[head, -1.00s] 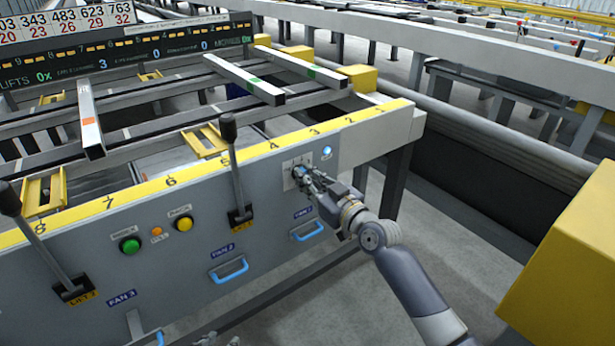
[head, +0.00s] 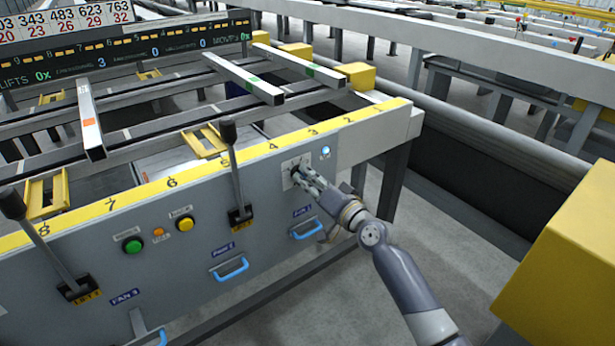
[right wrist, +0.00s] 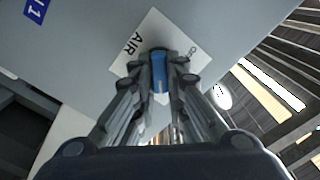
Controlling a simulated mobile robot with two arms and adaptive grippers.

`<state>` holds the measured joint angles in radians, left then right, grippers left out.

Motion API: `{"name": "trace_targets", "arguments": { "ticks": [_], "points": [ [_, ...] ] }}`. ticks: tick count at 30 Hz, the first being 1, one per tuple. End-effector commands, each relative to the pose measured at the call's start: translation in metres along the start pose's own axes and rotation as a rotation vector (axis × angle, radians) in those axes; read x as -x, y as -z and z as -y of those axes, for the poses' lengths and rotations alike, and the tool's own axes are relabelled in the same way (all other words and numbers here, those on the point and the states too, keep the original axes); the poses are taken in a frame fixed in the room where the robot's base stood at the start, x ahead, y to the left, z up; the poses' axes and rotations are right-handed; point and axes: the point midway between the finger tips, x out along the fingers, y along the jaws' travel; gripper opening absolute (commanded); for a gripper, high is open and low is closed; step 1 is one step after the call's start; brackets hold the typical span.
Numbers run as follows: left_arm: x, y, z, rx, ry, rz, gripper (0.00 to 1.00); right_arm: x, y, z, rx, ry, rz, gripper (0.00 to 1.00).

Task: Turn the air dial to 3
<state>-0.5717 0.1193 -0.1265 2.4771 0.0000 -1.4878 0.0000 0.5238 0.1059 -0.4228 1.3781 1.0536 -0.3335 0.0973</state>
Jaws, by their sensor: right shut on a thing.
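The air dial is a small knob with a blue grip (right wrist: 159,70) on a white plate (right wrist: 126,62) marked AIR and OFF, seen in the right wrist view. In the head view the plate (head: 287,181) is on the grey panel's right part, and the dial is largely hidden by my fingers. My right gripper (head: 303,174) is shut on the dial, with a finger on each side of it in the right wrist view (right wrist: 160,80). The number the dial points at cannot be read. My left gripper is not in view.
A round blue-white light (head: 325,152) is right of the plate. Blue fan handles (head: 306,229) sit below. A black-knobbed lever (head: 235,175) stands to the left, beyond it a green button (head: 133,246) and a yellow button (head: 185,224). A yellow block (head: 565,260) stands at the right.

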Motion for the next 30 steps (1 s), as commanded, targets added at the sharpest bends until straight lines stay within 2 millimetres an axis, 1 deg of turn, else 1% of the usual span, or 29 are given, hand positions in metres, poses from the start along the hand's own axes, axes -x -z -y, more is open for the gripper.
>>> {"name": "trace_targets", "arguments": {
  "ticks": [3,10,18,29,30],
  "points": [
    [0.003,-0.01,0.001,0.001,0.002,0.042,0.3,0.0,-0.001,-0.001,-0.078,-0.003,0.002,0.0],
    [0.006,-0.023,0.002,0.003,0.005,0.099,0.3,0.0,-0.001,-0.002,-0.181,-0.002,0.003,0.0],
    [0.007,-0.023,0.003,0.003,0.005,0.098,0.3,0.0,-0.001,-0.002,-0.226,-0.003,0.002,0.0],
    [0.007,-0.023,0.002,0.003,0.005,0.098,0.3,0.0,-0.001,-0.002,-0.228,-0.003,0.002,0.0],
    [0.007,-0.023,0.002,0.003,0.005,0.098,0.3,0.0,-0.001,-0.002,-0.228,-0.003,0.002,0.17]
  ]
}}
